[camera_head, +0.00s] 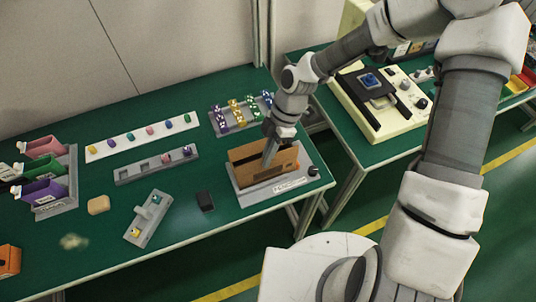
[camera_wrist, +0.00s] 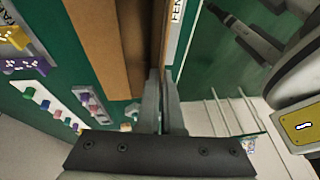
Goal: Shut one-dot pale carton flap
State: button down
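I cannot make out a dot mark or which panel is the flap. My gripper (camera_head: 269,160) points down at the carton, fingertips by its top opening. In the wrist view my gripper (camera_wrist: 161,80) has its fingers close together beside the brown carton wall (camera_wrist: 100,45), with nothing visible held between them. Exact contact is hidden.
A black knob (camera_head: 312,171) sits at the base's right end. A rack of coloured pieces (camera_head: 240,112) stands behind the carton. A black block (camera_head: 205,201) and a grey switch fixture (camera_head: 148,218) lie left. A cream machine (camera_head: 385,120) stands on the other table.

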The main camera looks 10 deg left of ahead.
jog(key=shift+w+a+f+m+g+h+b, duration=0.35)
jog(key=shift+g+h+b, duration=0.35)
jog(key=shift+g, duration=0.75)
jog(key=shift+w+a+f+m+g+h+b, duration=0.15)
jog(key=shift+w+f+m+g+h+b, duration=0.25)
jog(key=shift+g+h+b, duration=0.7)
jog(key=shift+w+a+f+m+g+h+b, duration=0.3)
jog(key=shift+w+g+b, duration=0.2)
jog(key=shift+g, duration=1.25)
jog(key=shift+r, duration=0.1)
jog(key=c, duration=1.5)
grip_release()
jog(key=o, duration=0.4)
jog(key=shift+o, duration=0.2)
jog(key=shift+d+r, duration=0.1)
